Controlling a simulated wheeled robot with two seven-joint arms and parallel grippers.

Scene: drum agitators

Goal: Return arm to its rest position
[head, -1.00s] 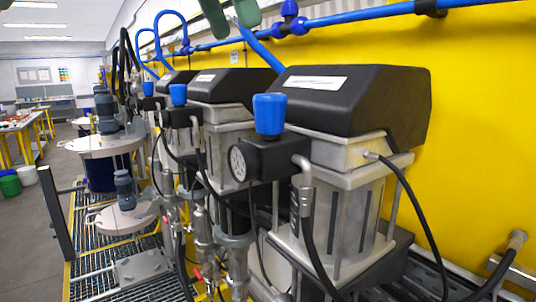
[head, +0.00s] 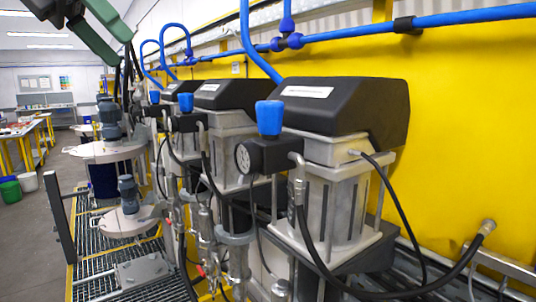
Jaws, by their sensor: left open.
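My left gripper (head: 120,48) shows at the top left of the head view, partly cut off by the upper edge. Its two green fingers are apart, with nothing seen between them. It hangs in front of the ceiling and far wall, clear of the nearest pump unit (head: 345,112). The arm behind it is mostly out of the picture. My right gripper is not in view.
Several black-topped pump units with blue knobs (head: 269,117) stand in a row along the yellow wall (head: 465,120). A blue pipe (head: 460,18) runs above them. Drum agitators (head: 125,200) stand on a grating at left. Black hoses (head: 400,215) loop at right.

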